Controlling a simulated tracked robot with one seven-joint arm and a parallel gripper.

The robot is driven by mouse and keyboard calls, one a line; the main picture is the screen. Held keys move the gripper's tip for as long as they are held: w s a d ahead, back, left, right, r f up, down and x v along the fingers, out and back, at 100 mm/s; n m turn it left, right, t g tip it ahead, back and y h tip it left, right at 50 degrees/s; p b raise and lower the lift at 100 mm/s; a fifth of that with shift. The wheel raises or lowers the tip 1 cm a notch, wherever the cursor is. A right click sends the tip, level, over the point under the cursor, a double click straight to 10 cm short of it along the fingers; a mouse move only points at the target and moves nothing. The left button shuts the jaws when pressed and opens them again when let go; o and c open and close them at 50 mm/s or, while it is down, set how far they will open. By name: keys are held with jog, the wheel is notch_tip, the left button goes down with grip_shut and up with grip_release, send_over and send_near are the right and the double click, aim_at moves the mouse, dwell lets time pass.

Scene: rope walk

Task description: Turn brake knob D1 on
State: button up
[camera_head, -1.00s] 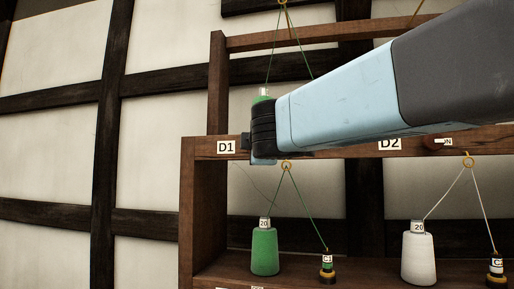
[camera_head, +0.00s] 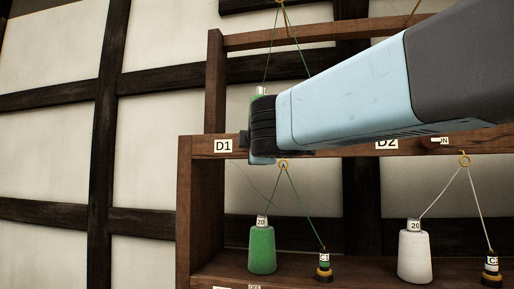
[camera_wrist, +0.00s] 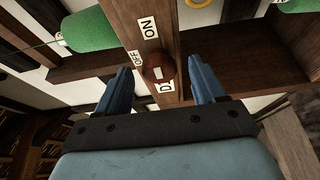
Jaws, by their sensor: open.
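Brake knob D1 (camera_wrist: 158,68) is a round red-brown knob with a small white mark, on the wooden rail in the wrist view. An ON label (camera_wrist: 149,27) and an OFF label (camera_wrist: 135,58) sit beside it; I cannot tell which the mark points to. A partly hidden D label (camera_wrist: 166,87) is just below. My gripper (camera_wrist: 160,72) is open, with its two blue fingers on either side of the knob; contact is not clear. In the head view the D1 label (camera_head: 223,146) shows on the rail, while my gripper (camera_head: 262,132) hides the knob.
A green spool (camera_head: 262,250) and a white spool (camera_head: 414,257) stand on the lower shelf (camera_head: 345,267), with threads running up to yellow rings. The D2 label (camera_head: 386,143) is farther right on the rail. The wall left of the frame is clear.

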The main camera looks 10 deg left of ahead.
jog(key=v, duration=1.2)
jog(key=shift+s+d+f, duration=0.1)
jog(key=shift+f, duration=0.05)
jog(key=w+d+f+m+g+h, duration=0.2)
jog(key=d+f+m+h, duration=0.25)
jog(key=d+f, duration=0.35)
jog(key=w+d+f+m+g+h, duration=0.25)
jog(key=d+f+m, duration=0.4)
jog(key=d, duration=0.35)
jog(key=s+d+f+m+g, duration=0.4)
jog(key=d+f+m, duration=0.2)
jog(key=d+f, duration=0.3)
notch_tip(320, 180, down, 3)
jog(key=shift+r, duration=0.2)
jog(key=s+f+m+g, duration=0.1)
jog(key=s+f, duration=0.1)
jog(key=s+d+f+m+g+y, duration=0.1)
jog(key=s+f+m, duration=0.1)
jog(key=f, duration=0.1)
jog(key=s+d+f+m+g, duration=0.1)
jog(key=f, duration=0.2)
jog(key=shift+s+d, duration=0.15)
jog(key=shift+s, duration=0.25)
jog(key=shift+c, duration=0.3)
